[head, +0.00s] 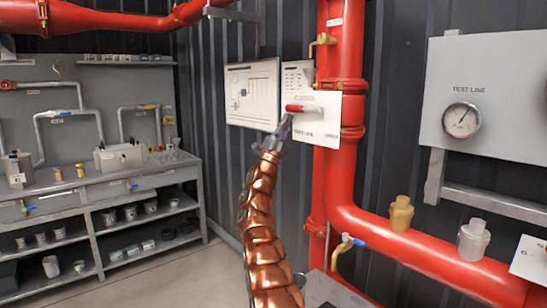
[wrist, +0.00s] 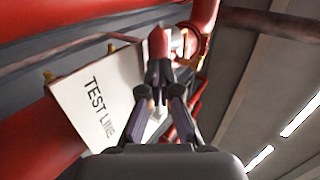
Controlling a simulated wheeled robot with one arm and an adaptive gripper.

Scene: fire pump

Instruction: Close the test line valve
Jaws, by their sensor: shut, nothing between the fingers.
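The test line valve shows as a red lever handle (head: 301,108) in front of a white plate (head: 322,128) lettered TEST LINE, on the red vertical pipe. The lever lies roughly level in the head view. In the wrist view the red handle (wrist: 157,44) is just beyond my fingertips, and the white plate (wrist: 92,112) is to their left. My gripper (head: 284,126) is just below the lever's left end. In the wrist view my gripper (wrist: 159,78) has its fingertips together and holds nothing. Whether they touch the handle I cannot tell.
A framed diagram (head: 251,93) hangs left of the valve. A TEST LINE gauge (head: 461,120) sits on a grey panel at right.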

